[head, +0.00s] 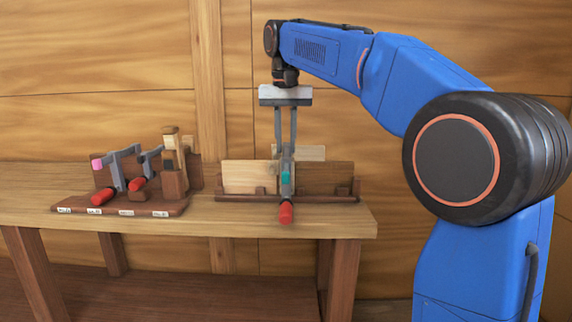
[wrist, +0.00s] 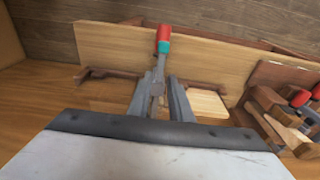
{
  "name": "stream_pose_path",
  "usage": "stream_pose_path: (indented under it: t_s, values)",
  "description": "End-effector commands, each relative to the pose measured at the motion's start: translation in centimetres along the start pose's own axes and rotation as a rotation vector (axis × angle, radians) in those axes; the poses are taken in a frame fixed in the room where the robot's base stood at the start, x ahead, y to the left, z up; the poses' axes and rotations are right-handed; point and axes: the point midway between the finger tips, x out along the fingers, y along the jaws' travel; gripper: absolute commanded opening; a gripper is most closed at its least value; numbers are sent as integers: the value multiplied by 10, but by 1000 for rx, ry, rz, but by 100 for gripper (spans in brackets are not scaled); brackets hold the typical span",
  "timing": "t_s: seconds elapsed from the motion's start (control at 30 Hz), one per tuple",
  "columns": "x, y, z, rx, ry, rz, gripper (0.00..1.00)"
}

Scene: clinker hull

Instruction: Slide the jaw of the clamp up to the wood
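The clamp (head: 286,188) has grey metal, a teal part and a red handle (head: 286,213) that points toward the front of the bench. It stands at a light board (head: 250,177) and a dark board (head: 325,178). In the wrist view the clamp (wrist: 160,68) shows with its red handle at the top. My gripper (head: 286,150) points straight down over the clamp. Its fingers, also in the wrist view (wrist: 160,82), are apart with the clamp's grey metal between them. I cannot tell whether they press on it. The jaw's contact with the wood is hidden.
A dark wooden rack (head: 125,205) with labels holds more red-handled clamps on the left of the workbench (head: 215,218). It shows at the right in the wrist view. The bench top between rack and boards is narrow.

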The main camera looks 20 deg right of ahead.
Motion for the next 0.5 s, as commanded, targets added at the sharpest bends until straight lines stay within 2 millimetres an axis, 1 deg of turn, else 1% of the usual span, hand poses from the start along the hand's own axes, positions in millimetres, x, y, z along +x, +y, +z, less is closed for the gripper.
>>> stream_pose_path:
  t_s: [0.2,0.5]
  values:
    - [22,0,0,0,-1,1,19]
    - [49,0,0,0,-1,0,19]
